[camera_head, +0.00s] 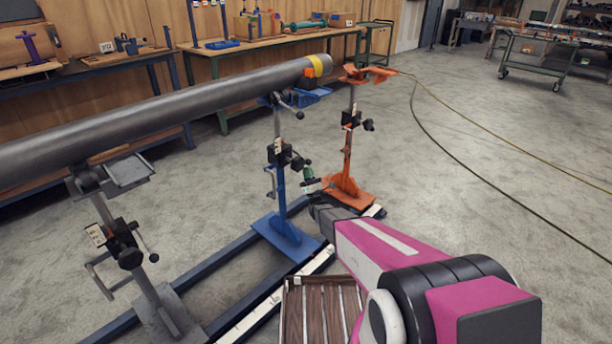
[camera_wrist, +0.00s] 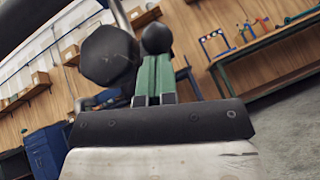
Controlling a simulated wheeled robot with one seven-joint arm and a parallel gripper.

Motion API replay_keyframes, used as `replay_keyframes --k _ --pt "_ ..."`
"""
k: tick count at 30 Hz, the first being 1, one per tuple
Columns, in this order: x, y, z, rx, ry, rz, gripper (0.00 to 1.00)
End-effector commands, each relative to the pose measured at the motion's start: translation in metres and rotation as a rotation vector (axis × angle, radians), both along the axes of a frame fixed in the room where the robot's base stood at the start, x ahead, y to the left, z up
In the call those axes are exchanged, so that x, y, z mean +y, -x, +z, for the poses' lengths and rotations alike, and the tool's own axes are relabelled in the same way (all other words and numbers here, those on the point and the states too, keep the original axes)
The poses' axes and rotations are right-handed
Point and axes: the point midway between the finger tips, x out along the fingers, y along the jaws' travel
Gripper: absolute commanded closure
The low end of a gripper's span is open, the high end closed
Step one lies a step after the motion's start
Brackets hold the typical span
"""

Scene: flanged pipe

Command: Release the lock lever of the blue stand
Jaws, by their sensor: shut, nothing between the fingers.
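The blue stand (camera_head: 280,190) stands upright in the middle of the head view, its top under the far part of the grey pipe (camera_head: 190,105). Its black clamp (camera_head: 279,154) sits mid-column, with a black ball-ended lever (camera_head: 298,164) on its right side. My gripper (camera_head: 307,172) is just below and right of that lever, its green fingers pointing up toward it. In the wrist view the fingers (camera_wrist: 154,72) are together and empty. The black lever ball (camera_wrist: 156,39) appears right at their tips, and a larger black knob (camera_wrist: 109,55) is to the left. Contact cannot be told.
An orange stand (camera_head: 348,150) stands close behind and right of my gripper. A grey stand (camera_head: 130,245) bears the pipe at the left. A slatted wooden crate (camera_head: 285,312) is on the floor below my arm. Workbenches (camera_head: 265,44) line the back wall; the floor at right is mostly clear apart from hoses.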

Motion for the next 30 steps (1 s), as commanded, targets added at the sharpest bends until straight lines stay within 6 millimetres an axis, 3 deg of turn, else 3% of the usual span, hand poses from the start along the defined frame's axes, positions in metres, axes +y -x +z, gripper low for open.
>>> replay_keyframes --k 4,12,30 --pt "-0.005 0.008 0.018 0.063 0.065 -0.002 1.00" --pt "-0.008 0.008 0.029 0.061 0.063 0.000 1.00" --pt "-0.008 0.009 0.033 0.061 0.062 -0.001 1.00"
